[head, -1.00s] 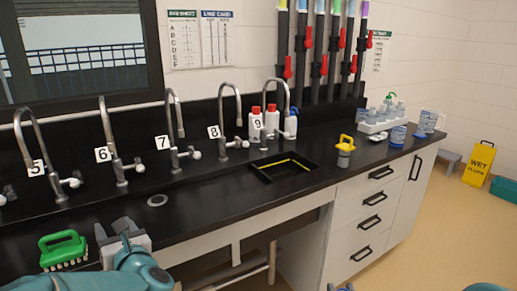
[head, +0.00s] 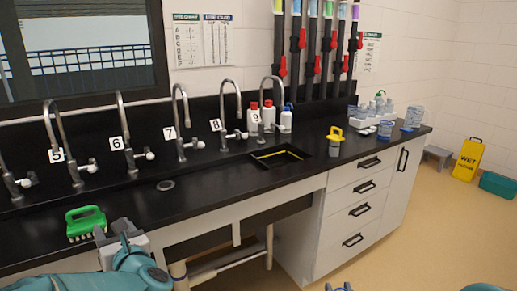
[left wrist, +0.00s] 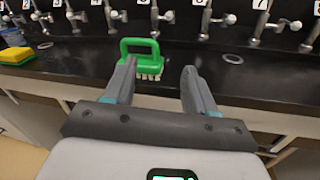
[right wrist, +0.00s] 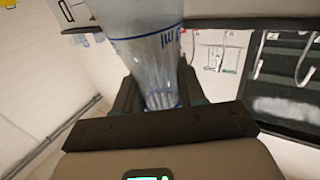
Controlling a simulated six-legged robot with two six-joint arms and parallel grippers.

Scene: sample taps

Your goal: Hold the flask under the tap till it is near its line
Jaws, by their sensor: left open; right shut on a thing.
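The flask (right wrist: 150,45) is clear with blue markings and fills the top middle of the right wrist view. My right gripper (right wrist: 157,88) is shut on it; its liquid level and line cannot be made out. Taps numbered 5 (head: 68,150), 6 (head: 125,130), 7 (head: 179,115), 8 (head: 230,108) and 9 (head: 264,100) stand along the back of the black counter. The flask is not clearly seen in the head view, so its place relative to the taps cannot be told. My left gripper (left wrist: 160,66) is open and empty, near the counter's front.
A green brush (head: 85,222) lies on the counter beside my left gripper. A sink (head: 280,158) is below tap 9. Bottles, a yellow-topped item (head: 335,140) and labware stand further right. A yellow wet-floor sign (head: 469,160) stands on the floor.

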